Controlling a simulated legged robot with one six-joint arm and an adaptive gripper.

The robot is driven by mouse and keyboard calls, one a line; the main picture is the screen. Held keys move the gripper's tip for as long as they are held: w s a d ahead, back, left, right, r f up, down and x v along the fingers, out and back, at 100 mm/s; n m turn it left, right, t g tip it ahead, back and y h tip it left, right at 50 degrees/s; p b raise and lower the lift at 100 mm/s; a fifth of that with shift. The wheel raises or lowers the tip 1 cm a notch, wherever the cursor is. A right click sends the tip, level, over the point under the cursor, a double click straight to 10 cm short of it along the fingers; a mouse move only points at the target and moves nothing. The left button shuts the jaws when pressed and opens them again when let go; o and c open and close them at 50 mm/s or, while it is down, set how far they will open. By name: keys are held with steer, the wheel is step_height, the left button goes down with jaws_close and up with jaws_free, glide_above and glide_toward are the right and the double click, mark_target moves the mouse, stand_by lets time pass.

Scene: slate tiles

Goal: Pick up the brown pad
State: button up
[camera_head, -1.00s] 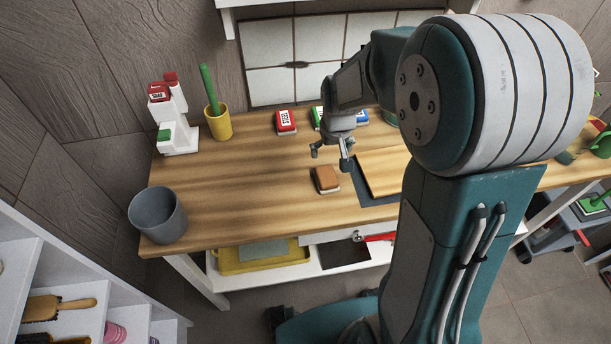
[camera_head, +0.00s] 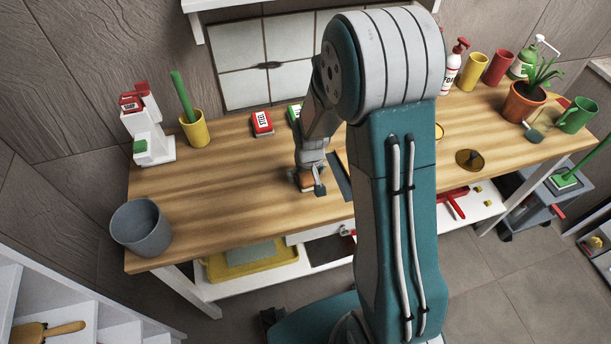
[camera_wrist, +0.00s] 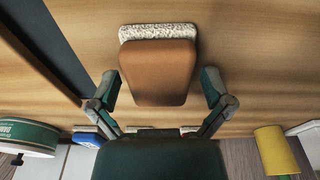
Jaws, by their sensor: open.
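The brown pad (camera_wrist: 158,72) lies on the wooden table, with a white speckled layer along one edge in the wrist view. In the head view only a small part of the brown pad (camera_head: 306,182) shows under my gripper (camera_head: 308,189). In the wrist view my gripper (camera_wrist: 163,92) is open, with one finger on each side of the pad. A small gap shows between each finger and the pad. I cannot tell how far the fingertips are above the tabletop.
A dark mat (camera_head: 341,176) lies right of the pad, partly hidden by my arm. A red box (camera_head: 262,124) and a yellow cup (camera_head: 195,128) stand behind. A grey bucket (camera_head: 141,228) stands at the table's left corner. The wood left of the pad is clear.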

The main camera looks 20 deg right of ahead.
steer(key=shift+d, duration=0.55)
steer(key=shift+c, duration=1.3)
steer(key=c, duration=0.5)
steer(key=shift+a, duration=0.2)
steer(key=shift+c, duration=0.5)
steer(key=shift+a+f, duration=0.1)
steer(key=shift+a, duration=0.15)
steer(key=shift+d+r, duration=0.2)
steer(key=shift+r, duration=0.4)
steer(key=s+d+r, duration=0.3)
steer(key=r, duration=0.1)
steer(key=s+d+r, duration=0.3)
steer(key=s+r, duration=0.1)
steer(key=s+d+r, duration=0.3)
steer(key=r, duration=0.1)
steer(key=shift+s+d, duration=0.2)
